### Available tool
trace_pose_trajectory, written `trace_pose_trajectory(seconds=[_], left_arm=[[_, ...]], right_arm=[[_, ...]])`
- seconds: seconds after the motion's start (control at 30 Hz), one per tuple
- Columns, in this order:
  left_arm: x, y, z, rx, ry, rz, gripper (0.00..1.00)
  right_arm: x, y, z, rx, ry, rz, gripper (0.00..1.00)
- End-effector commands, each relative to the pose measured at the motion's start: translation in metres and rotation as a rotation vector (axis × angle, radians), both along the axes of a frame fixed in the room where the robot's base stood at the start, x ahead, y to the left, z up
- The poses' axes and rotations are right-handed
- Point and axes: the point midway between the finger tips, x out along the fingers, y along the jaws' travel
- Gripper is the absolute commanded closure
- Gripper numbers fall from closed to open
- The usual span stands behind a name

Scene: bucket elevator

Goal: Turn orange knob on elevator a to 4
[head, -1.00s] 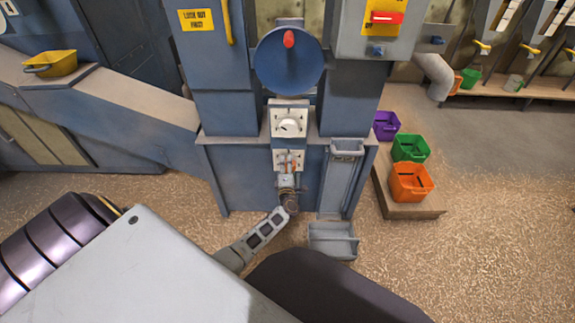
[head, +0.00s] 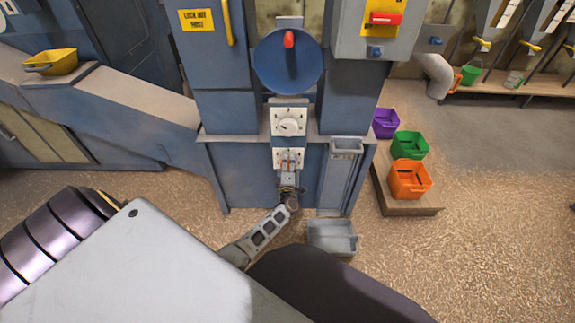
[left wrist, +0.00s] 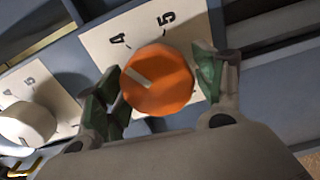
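The orange knob (left wrist: 158,80) sits on a pale dial plate (left wrist: 95,45) in the left wrist view, with 4 and 5 printed above it. Its white pointer line aims to the upper left, a little to the left of the 4. My left gripper (left wrist: 157,88) has one green-padded finger on each side of the knob, and the pads seem to touch it. In the head view my left gripper (head: 288,170) is at the lower dial plate on the elevator's front and mostly covers the knob. My right gripper is not in view.
A white knob (head: 289,124) on its own plate is just above. A blue disc (head: 288,60) with a red handle is higher up. A grey chute (head: 340,175) and a grey bin (head: 332,237) are to the right. Purple, green and orange buckets (head: 408,180) stand on a low platform.

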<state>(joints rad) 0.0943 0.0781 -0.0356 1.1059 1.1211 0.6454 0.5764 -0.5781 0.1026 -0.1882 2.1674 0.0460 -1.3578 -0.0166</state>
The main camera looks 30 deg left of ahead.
Motion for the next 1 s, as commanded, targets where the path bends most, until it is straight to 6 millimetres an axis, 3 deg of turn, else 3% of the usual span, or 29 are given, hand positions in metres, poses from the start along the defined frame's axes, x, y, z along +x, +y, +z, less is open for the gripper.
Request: trace_pose_trajectory(seconds=[0.57, 1.0], left_arm=[[-0.002, 0.0, 0.001, 0.001, -0.003, 0.003, 0.17], [-0.03, -0.017, 0.001, 0.0, -0.002, 0.002, 0.17]], right_arm=[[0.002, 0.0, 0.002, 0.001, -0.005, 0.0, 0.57], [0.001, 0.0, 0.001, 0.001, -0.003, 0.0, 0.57]])
